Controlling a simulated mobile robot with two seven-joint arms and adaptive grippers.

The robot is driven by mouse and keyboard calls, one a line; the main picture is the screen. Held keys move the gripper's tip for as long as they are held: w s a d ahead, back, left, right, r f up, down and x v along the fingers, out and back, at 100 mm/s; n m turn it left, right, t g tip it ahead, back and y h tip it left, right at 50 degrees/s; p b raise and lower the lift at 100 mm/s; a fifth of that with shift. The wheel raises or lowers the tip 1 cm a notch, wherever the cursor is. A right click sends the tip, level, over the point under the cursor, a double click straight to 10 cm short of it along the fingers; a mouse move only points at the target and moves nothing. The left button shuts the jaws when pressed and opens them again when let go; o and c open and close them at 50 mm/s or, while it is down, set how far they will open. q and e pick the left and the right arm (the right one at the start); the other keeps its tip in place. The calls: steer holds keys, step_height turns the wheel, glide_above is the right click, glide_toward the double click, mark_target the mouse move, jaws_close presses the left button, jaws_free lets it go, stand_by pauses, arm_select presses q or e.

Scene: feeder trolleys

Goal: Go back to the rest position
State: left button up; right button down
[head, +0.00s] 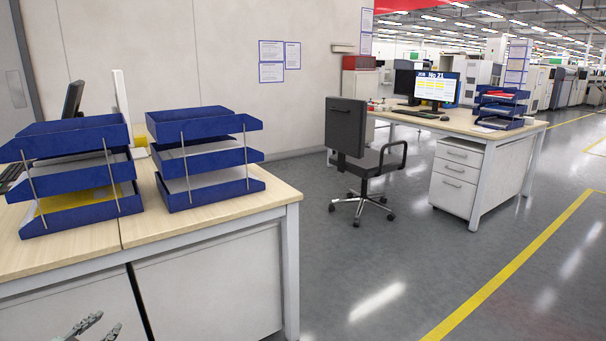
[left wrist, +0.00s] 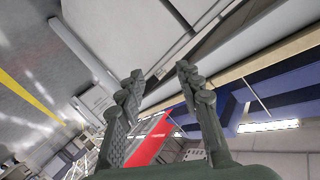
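My left gripper (head: 95,326) shows at the bottom left of the head view, below the front edge of the near desk. Its two fingers stand apart in the left wrist view (left wrist: 160,90), with nothing between them. The gripper is open and empty. My right gripper is in neither view.
A near desk (head: 215,220) on the left bears two blue letter-tray stacks (head: 85,200) (head: 200,155). A black office chair (head: 350,140) stands beyond it, beside a second desk (head: 455,122) with a monitor (head: 436,87). The grey floor (head: 400,250) between the desks and the yellow line (head: 510,265) is clear.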

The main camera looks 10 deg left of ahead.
arm_select(q)
steer(key=s+d+f+n+g+y, duration=0.1)
steer(key=s+d+f+n+g, duration=0.15)
steer(key=s+d+f, duration=0.6)
steer(key=s+d+f+n+g+y, duration=0.1)
steer(key=s+f+g, duration=0.35)
steer(key=f, duration=0.85)
steer(key=s+d+f+g+h, duration=0.1)
steer(key=s+d+f+g, duration=0.1)
steer(key=s+d+f, duration=0.2)
steer(key=s+d+f+g+h, duration=0.1)
steer(key=s+d+f, duration=0.3)
steer(key=s+d, duration=0.5)
steer(key=shift+s+d+f+g, duration=0.35)
steer(key=shift+f+g, duration=0.05)
steer(key=shift+g, duration=0.4)
